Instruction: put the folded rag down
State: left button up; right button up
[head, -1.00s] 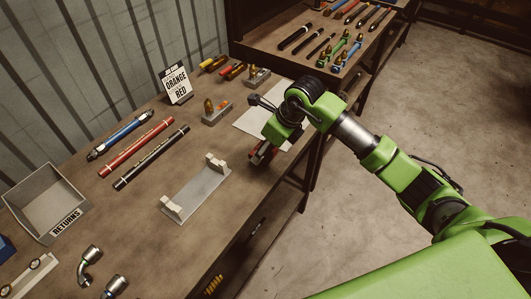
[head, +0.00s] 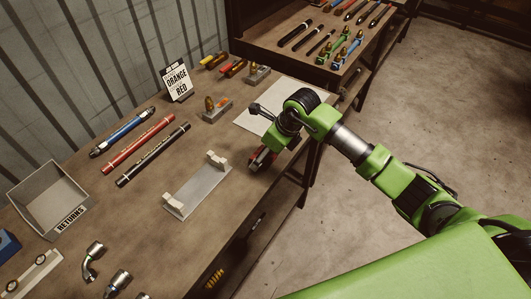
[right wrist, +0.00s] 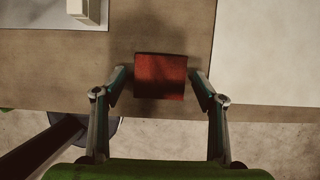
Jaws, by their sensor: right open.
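The folded rag (right wrist: 160,77) is a small dark red square near the front edge of the workbench. In the right wrist view it lies between the fingertips of my right gripper (right wrist: 160,84), which are spread with a gap on each side of it. In the head view the rag (head: 258,160) shows only partly, beneath my right gripper (head: 266,158). It appears to rest on the bench top. My left gripper is not in either view.
A white sheet (head: 258,118) lies just behind the rag, and a grey cradle plate (head: 196,192) lies to its left. The returns bin (head: 45,197) stands at far left. Bare bench surrounds the rag.

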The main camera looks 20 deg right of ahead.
jog(key=shift+r, duration=0.15)
jog(key=shift+d+r, duration=0.1)
jog(key=shift+r, duration=0.15)
jog(key=b+v, duration=0.2)
jog(key=v, duration=0.9)
jog(key=shift+r, duration=0.25)
jog(key=shift+s, duration=0.1)
